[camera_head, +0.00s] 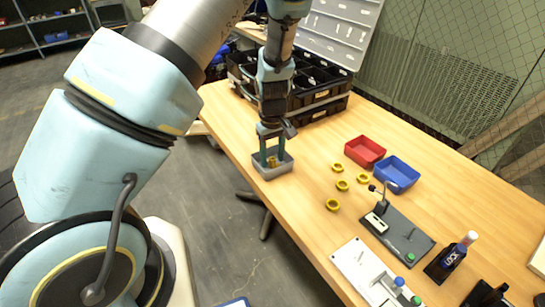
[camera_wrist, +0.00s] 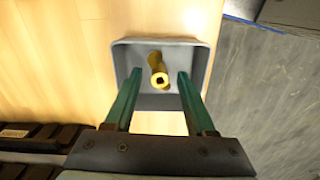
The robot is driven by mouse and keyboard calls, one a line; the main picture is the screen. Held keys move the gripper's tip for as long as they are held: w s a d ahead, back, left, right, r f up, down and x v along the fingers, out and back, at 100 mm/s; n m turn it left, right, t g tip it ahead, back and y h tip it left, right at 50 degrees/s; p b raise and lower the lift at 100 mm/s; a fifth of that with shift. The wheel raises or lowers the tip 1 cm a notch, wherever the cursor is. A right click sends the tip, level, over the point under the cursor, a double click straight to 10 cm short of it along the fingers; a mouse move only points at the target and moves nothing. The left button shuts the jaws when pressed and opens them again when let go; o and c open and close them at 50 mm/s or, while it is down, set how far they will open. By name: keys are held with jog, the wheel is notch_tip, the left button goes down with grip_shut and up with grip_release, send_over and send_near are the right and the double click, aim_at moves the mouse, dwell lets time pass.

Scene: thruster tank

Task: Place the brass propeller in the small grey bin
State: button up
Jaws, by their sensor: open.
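The brass propeller (camera_wrist: 157,70) lies inside the small grey bin (camera_wrist: 202,48), near its middle, in the wrist view. It also shows in the head view (camera_head: 272,161), inside the grey bin (camera_head: 270,174) at the left edge of the table. My gripper (camera_head: 271,158) points down over the bin. Its two green fingers (camera_wrist: 158,82) are apart, one on each side of the propeller, with gaps visible between them and it. The fingertips reach to the bin's opening. I cannot tell how deep they go.
Several yellow rings (camera_head: 342,185) lie right of the bin, near a red bin (camera_head: 365,151) and a blue bin (camera_head: 397,174). A black compartment case (camera_head: 315,104) stands behind. A fixture plate (camera_head: 405,235) and a bottle (camera_head: 447,262) are at the front right.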

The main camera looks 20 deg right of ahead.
aim_at(272, 166)
notch_tip(272, 166, up, 12)
jog(key=b, duration=0.1)
jog(key=s+a+r, duration=0.1)
jog(key=a+r, duration=0.1)
jog(key=a, duration=0.8)
jog(key=s+a+r+m+t, duration=0.1)
jog(key=a+r, duration=0.1)
jog(key=a, duration=0.8)
jog(key=s+a+r+m, duration=0.1)
jog(key=s+a+r, duration=0.1)
jog(key=a, duration=0.8)
jog(key=shift+r+t, duration=0.3)
jog(key=shift+r, duration=0.05)
